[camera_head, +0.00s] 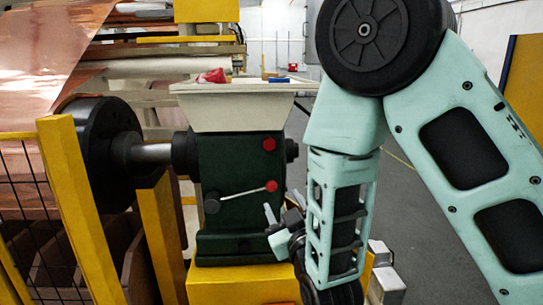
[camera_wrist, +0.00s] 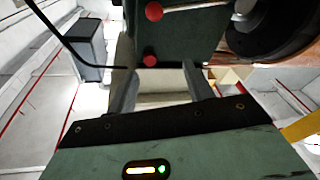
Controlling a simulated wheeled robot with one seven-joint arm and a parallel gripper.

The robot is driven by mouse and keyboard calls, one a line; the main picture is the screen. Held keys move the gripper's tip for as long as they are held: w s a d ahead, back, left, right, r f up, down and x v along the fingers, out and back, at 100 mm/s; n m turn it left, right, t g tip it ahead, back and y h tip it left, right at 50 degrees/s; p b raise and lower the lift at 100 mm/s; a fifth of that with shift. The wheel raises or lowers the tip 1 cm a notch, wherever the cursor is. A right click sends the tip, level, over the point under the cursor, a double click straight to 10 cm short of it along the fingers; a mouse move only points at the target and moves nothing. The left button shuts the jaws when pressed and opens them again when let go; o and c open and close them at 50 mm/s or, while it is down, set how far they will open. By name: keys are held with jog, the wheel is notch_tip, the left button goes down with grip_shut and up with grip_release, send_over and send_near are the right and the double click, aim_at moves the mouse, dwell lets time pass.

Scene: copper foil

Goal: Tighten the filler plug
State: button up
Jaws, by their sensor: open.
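The filler plug looks like the round red knob (camera_head: 268,144) high on the front of the dark green gearbox (camera_head: 235,165). A lever (camera_head: 243,193) with a red ball end (camera_head: 271,186) sits lower on the same face. My gripper (camera_head: 284,206) is open and empty, low in front of the gearbox's right side. In the wrist view, which looks upside down, the plug (camera_wrist: 150,60) appears between the fingertips of my gripper (camera_wrist: 159,68), beyond them. The lever's red ball (camera_wrist: 154,11) is above it there. I see no contact with the plug; its seating cannot be told.
A cream tray (camera_head: 230,112) with a red item (camera_head: 211,76) tops the gearbox. A shaft (camera_head: 150,153) and black roller (camera_head: 95,150) stand left, behind yellow posts (camera_head: 80,210). A dark bin (camera_wrist: 88,48) stands at left in the wrist view. Grey floor (camera_head: 410,235) lies right.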

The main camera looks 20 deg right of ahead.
jog(key=s+d+r+n+t, duration=0.1)
jog(key=r+t, duration=0.1)
send_near(270, 146)
jog(key=shift+h, duration=0.4)
jog(key=x, duration=0.8)
jog(key=shift+w+a+r, duration=0.1)
jog(key=shift+a, duration=0.1)
jog(key=c, duration=1)
